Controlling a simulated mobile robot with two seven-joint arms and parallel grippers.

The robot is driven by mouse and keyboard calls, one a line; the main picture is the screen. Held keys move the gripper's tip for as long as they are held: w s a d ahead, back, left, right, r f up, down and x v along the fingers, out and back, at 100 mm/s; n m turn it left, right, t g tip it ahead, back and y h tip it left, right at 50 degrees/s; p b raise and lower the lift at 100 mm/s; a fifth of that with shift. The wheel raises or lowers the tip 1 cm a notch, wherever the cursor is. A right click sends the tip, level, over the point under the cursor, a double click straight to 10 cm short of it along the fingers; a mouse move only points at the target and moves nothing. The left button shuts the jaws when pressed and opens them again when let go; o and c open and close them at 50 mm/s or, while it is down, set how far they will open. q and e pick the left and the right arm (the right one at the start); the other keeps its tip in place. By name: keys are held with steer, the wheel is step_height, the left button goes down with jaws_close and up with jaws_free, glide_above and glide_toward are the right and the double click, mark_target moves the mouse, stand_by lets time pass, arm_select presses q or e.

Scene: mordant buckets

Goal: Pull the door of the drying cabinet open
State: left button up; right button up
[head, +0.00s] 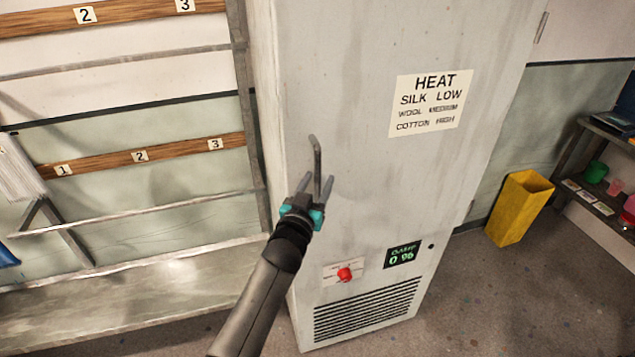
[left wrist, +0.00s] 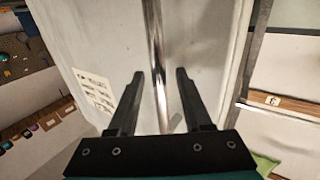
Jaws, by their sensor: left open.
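The drying cabinet (head: 390,190) is a tall grey-white box in the middle of the head view, and its door looks shut. A thin metal bar handle (head: 317,160) stands on the left side of its front. My left gripper (head: 315,184) is open at the handle, with one finger on each side of it. In the left wrist view the handle (left wrist: 155,50) runs between the open fingers (left wrist: 160,78), with gaps on both sides. The lower part of the handle is partly hidden by the gripper. My right gripper is not in view.
A label (head: 430,102), a red knob (head: 345,274) and a small display (head: 402,255) are on the cabinet front. A metal rack (head: 140,265) stands close on the left. A yellow bin (head: 518,208) and a shelf (head: 600,195) are at right, with open floor before them.

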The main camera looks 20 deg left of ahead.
arm_select(q)
steer(key=shift+w, duration=0.1)
steer(key=shift+c, duration=0.2)
jaws_close()
stand_by(1.3)
